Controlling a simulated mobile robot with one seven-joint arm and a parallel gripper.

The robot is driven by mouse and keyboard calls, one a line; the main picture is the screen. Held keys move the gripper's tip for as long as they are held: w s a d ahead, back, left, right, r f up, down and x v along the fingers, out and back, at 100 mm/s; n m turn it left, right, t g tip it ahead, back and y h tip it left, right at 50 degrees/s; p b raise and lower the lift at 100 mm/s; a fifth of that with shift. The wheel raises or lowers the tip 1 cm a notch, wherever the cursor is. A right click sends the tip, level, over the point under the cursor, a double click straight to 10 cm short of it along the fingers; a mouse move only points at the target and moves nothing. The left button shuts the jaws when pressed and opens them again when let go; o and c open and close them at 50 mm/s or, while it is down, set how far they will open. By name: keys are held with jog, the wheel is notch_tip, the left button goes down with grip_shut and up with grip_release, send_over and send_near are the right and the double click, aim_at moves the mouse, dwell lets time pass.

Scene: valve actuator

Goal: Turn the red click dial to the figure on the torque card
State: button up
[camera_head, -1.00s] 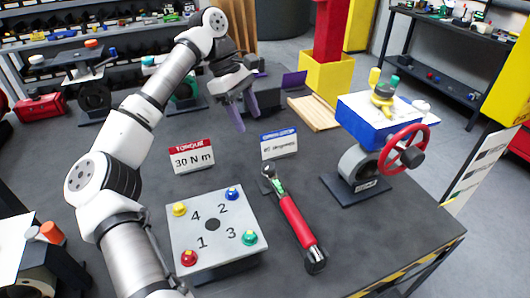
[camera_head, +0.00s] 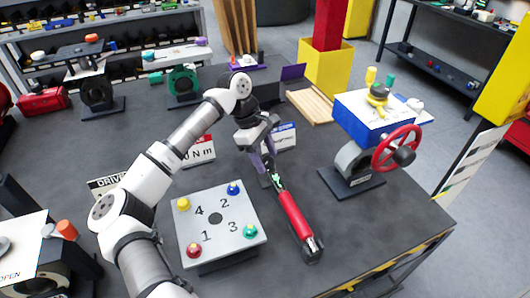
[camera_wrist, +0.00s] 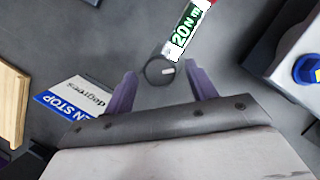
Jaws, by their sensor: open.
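A torque wrench with a long red grip (camera_head: 296,213) lies on the dark table, its dark head toward the back and a dark end toward the front. I cannot tell whether the red grip is the click dial. In the wrist view its green and white scale label (camera_wrist: 187,32) reads "20 N m", and its round head (camera_wrist: 159,70) shows below. The torque card (camera_head: 203,151) is partly hidden by my arm; "N m" shows. My gripper (camera_head: 268,177) is open, with purple fingers (camera_wrist: 160,79) on either side of the wrench head in the wrist view. I cannot tell whether they touch it.
A grey block (camera_head: 238,238) with numbered coloured knobs stands left of the wrench. A valve with a red handwheel (camera_head: 396,148) stands at the right. An open-stop card (camera_head: 284,137) stands behind the gripper. A driver card (camera_head: 102,187) is partly hidden at left.

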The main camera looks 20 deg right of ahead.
jog(key=c, duration=1)
jog(key=shift+f+b, duration=0.1)
jog(key=shift+b, duration=0.45)
jog(key=m+b, duration=0.2)
jog(key=shift+w+d+f+y+b, duration=0.1)
jog(key=shift+d+f+y+b, duration=0.05)
jog(key=shift+y+b, duration=0.25)
jog(key=m+y+b, duration=0.1)
jog(key=m+b, duration=0.2)
jog(key=shift+d+m+g, duration=0.15)
jog(key=shift+m+g, duration=0.25)
jog(key=m, duration=0.1)
jog(key=m+y, duration=0.1)
jog(key=m, duration=0.1)
jog(key=shift+d+r+m+y, duration=0.15)
jog(key=shift+r+m+y, duration=0.15)
jog(key=shift+r, duration=0.05)
jog(key=m+y, duration=0.1)
jog(key=m, duration=0.1)
jog(key=m+p, duration=0.1)
jog(key=m, duration=0.1)
jog(key=shift+d+m+y, duration=0.15)
jog(key=shift+m+y, duration=0.15)
jog(key=shift+y, duration=0.1)
